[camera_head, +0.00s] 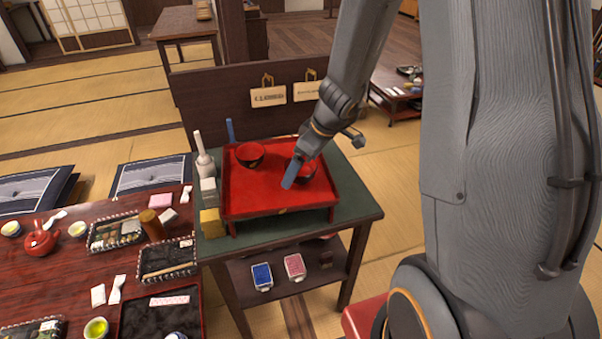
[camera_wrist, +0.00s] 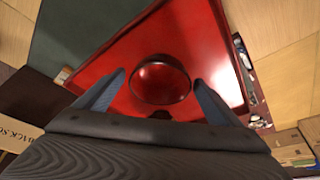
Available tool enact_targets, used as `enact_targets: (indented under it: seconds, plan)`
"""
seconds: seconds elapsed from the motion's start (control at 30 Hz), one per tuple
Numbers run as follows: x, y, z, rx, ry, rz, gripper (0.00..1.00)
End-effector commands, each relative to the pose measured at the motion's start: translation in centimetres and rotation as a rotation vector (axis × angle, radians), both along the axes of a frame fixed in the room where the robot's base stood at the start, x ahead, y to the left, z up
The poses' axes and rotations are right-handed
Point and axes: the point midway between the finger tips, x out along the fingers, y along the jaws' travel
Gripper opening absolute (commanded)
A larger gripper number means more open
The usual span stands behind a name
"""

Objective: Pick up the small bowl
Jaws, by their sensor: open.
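Two red bowls with dark outsides stand on a red tray (camera_head: 262,200) in the head view. The left bowl (camera_head: 250,154) is in full view near the tray's back left. The right bowl (camera_head: 306,170) is partly hidden behind my gripper (camera_head: 291,172). I cannot tell from size which one is the small bowl. In the wrist view, my gripper (camera_wrist: 160,92) is open, with its two blue fingers on either side of a round red bowl (camera_wrist: 160,80). The fingers look apart from the bowl. A small dark shape shows just below that bowl, partly hidden by the gripper body.
The tray stands on a green-topped table (camera_head: 358,200). A white bottle (camera_head: 203,158) and small boxes (camera_head: 210,222) line the tray's left side. A dark panel (camera_head: 220,95) with hanging signs rises behind. A low red table (camera_head: 60,270) with dishes is at the left.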

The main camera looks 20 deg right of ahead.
Motion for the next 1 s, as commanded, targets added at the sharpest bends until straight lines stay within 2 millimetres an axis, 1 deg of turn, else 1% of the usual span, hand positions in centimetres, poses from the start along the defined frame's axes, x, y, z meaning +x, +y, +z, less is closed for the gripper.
enact_targets:
  seconds: [0.1, 0.3, 0.33, 0.57, 0.6, 0.63, 0.67, 0.87, 1.0]
  plan:
    - [0.2, 0.1, -0.6, -0.001, 0.001, 0.000, 0.88]
    - [0.2, 0.1, -0.6, -0.001, -0.001, 0.000, 0.88]
    - [0.2, 0.1, -0.6, -0.001, -0.001, 0.000, 0.86]
    - [0.2, 0.1, -0.6, -0.001, -0.001, 0.000, 0.48]
    - [0.2, 0.1, -0.6, -0.001, -0.001, 0.000, 0.43]
    - [0.2, 0.1, -0.6, -0.001, -0.001, 0.000, 0.43]
    - [0.2, 0.1, -0.6, -0.001, -0.001, 0.000, 0.40]
    - [0.2, 0.1, -0.3, 0.000, -0.002, 0.001, 0.40]
    - [0.3, 0.1, 1.2, -0.001, -0.005, 0.002, 0.40]
